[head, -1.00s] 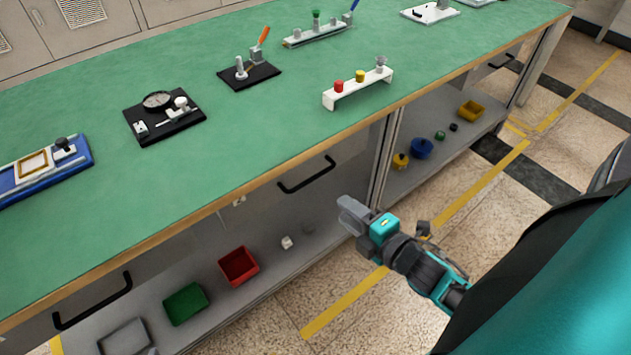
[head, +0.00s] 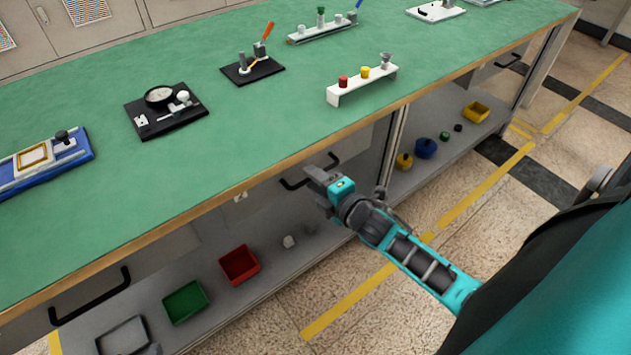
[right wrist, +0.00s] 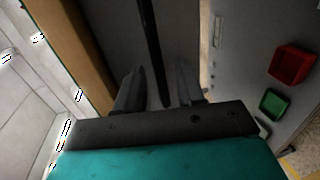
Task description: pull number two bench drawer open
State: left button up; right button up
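The green-topped bench (head: 240,130) has drawer fronts with black bar handles under its wooden edge. The middle drawer front (head: 352,150) looks closed, and its black handle (head: 293,185) is partly hidden by my right gripper (head: 317,180). In the right wrist view, my right gripper (right wrist: 158,90) has its two fingers apart. The dark handle bar (right wrist: 150,45) reaches down between them, with gaps visible on both sides. I cannot read any drawer number. My left gripper is out of view.
Another black handle (head: 90,297) is at the near left. The lower shelf holds a red bin (head: 239,265), a green bin (head: 185,302) and small parts. Fixtures, including a white stand with coloured knobs (head: 362,84), stand on the benchtop. The floor to the right is clear.

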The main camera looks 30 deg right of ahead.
jog(key=shift+w, duration=0.15)
jog(key=shift+c, duration=0.3)
grip_shut()
dwell(0.3)
